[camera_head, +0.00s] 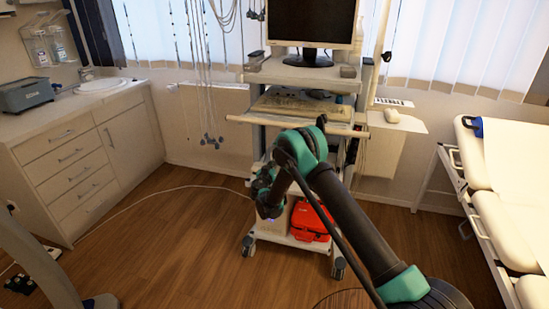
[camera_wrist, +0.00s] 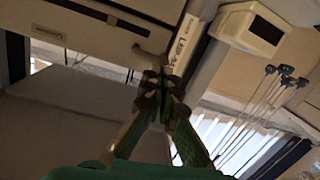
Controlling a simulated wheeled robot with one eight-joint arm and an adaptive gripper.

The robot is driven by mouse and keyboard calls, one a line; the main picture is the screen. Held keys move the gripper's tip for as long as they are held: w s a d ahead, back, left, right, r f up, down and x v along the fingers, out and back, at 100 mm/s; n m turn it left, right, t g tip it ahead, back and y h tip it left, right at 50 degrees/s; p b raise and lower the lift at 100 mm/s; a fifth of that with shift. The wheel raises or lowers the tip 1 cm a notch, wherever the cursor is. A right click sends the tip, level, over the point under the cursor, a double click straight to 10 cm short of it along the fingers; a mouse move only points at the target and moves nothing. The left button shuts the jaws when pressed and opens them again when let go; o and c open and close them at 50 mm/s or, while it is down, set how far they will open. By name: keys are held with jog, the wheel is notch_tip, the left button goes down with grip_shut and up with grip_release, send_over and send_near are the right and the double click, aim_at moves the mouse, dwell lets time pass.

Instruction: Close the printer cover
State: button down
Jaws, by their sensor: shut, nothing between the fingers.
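In the wrist view a pale boxy device, seemingly the printer (camera_wrist: 85,38), fills the upper left, with a dark slot along its front and small lettering. I cannot tell which panel is its cover or how far that stands open. My gripper (camera_wrist: 160,92) is shut and empty, its fingertips pointing toward the device's lower right part near a lettered pale strip (camera_wrist: 184,45). Whether they touch it is unclear. In the head view my arm crosses in front of the cart's lower shelves and hides the printer and my fingertips.
The wheeled cart (camera_head: 255,77) carries a monitor (camera_head: 312,20) and a red case (camera_head: 311,222) low down. A pale unit with a dark screen (camera_wrist: 254,32) is at the wrist view's upper right. Drawers (camera_head: 70,155) stand left, a bed (camera_head: 510,225) right. The floor at left is mostly clear.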

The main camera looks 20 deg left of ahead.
notch_tip(320, 180, down, 2)
jog(key=shift+w, duration=0.1)
jog(key=shift+w+d+f, duration=0.1)
jog(key=shift+f, duration=0.15)
